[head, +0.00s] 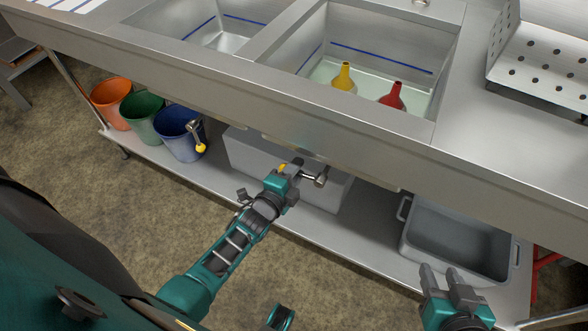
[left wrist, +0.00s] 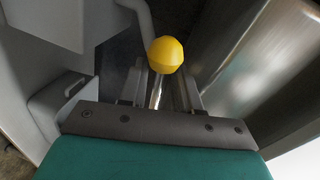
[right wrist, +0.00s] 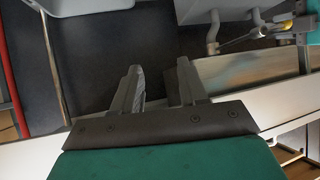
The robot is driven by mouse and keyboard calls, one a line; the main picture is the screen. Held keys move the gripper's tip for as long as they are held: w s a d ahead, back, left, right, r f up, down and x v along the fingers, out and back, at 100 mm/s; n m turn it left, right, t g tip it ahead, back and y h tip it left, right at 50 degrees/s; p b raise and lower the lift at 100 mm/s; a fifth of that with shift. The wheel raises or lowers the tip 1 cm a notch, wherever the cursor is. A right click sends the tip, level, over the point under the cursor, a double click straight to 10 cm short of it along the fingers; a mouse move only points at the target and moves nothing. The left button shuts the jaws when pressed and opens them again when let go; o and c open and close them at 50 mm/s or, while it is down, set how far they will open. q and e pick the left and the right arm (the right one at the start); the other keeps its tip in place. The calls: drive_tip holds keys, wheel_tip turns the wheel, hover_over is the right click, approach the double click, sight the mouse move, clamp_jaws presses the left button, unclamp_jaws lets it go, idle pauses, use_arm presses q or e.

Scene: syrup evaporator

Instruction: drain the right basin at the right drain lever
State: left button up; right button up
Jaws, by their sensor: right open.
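The right basin (head: 325,68) holds shallow water and has a blue line on its walls. The right drain lever shows its yellow knob (head: 283,167) under the basin's front edge, beside a metal outlet (head: 320,180). My left gripper (head: 288,175) is at this lever. In the left wrist view the yellow knob (left wrist: 166,55) is just beyond the fingertips and its rod runs between the fingers, which stand apart with a gap beside the rod. My right gripper (head: 443,280) is open and empty, low in front of the shelf; its fingers (right wrist: 155,88) show apart in its wrist view.
A yellow funnel-shaped thing (head: 344,77) and a red one (head: 393,96) are in the right basin. Another yellow-knobbed lever (head: 200,148) hangs under the left basin (head: 225,37). Buckets (head: 180,135), a pale box (head: 250,155) and a grey tub (head: 455,245) stand on the lower shelf.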

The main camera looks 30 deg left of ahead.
use_arm(q)
drive_tip(key=d+p+v, duration=0.1)
drive_tip(key=p+v, duration=0.1)
drive_tip(key=v, duration=1.1)
drive_tip(key=shift+a+p, duration=0.35)
drive_tip(key=shift+a, duration=0.05)
use_arm(e)
drive_tip(key=shift+s+d+r, duration=0.4)
drive_tip(key=shift+d, duration=0.2)
drive_tip(key=shift+a, duration=0.1)
drive_tip(key=shift+w, duration=0.1)
use_arm(q)
drive_tip(key=s+d+r+n+g+p, duration=0.2)
drive_tip(key=r+n, duration=0.3)
drive_tip(key=n, duration=0.2)
drive_tip(key=s+d+r+n+g+h+p, duration=0.1)
drive_tip(key=s+d+r+n+g+p, duration=0.1)
drive_tip(key=n, duration=0.5)
wheel_tip(320, 180, up, 3)
drive_tip(key=shift+f+g+p, duration=0.1)
drive_tip(key=shift+g+p, duration=0.4)
use_arm(e)
drive_tip(key=d+r, duration=0.2)
drive_tip(key=r, duration=0.1)
drive_tip(key=shift+s+h, duration=0.4)
use_arm(q)
drive_tip(key=shift+w, duration=0.1)
use_arm(e)
drive_tip(key=shift+s+a, duration=0.1)
drive_tip(key=shift+a, duration=0.15)
